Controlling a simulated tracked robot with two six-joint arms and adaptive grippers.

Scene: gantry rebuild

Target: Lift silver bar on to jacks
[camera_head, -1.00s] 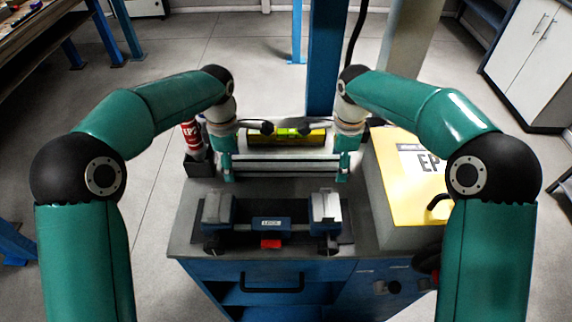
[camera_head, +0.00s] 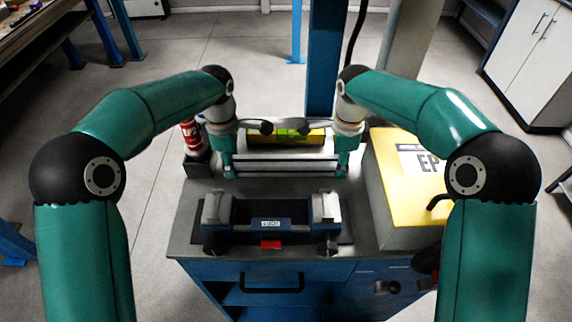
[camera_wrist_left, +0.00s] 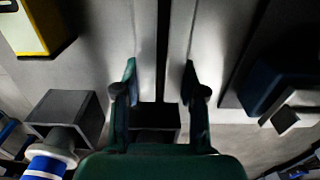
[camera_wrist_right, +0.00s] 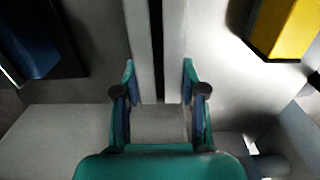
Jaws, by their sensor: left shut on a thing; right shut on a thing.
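The silver bar (camera_head: 285,164) spans left to right between my grippers, behind the jacks on the bench top. It looks level and slightly raised, but the gap beneath it is hard to judge. My left gripper (camera_head: 226,168) is shut on its left end, and my right gripper (camera_head: 343,167) on its right end. In the left wrist view the slotted bar (camera_wrist_left: 177,45) runs between the fingers (camera_wrist_left: 160,88). The right wrist view shows the bar (camera_wrist_right: 172,50) between the fingers (camera_wrist_right: 158,85) too. The left jack (camera_head: 216,210) and right jack (camera_head: 325,208) stand in front, their tops empty.
A yellow level (camera_head: 300,135) lies behind the bar. A red spray can (camera_head: 191,136) stands in a dark holder (camera_head: 197,165) at left. A yellow-topped case (camera_head: 408,175) sits close on the right.

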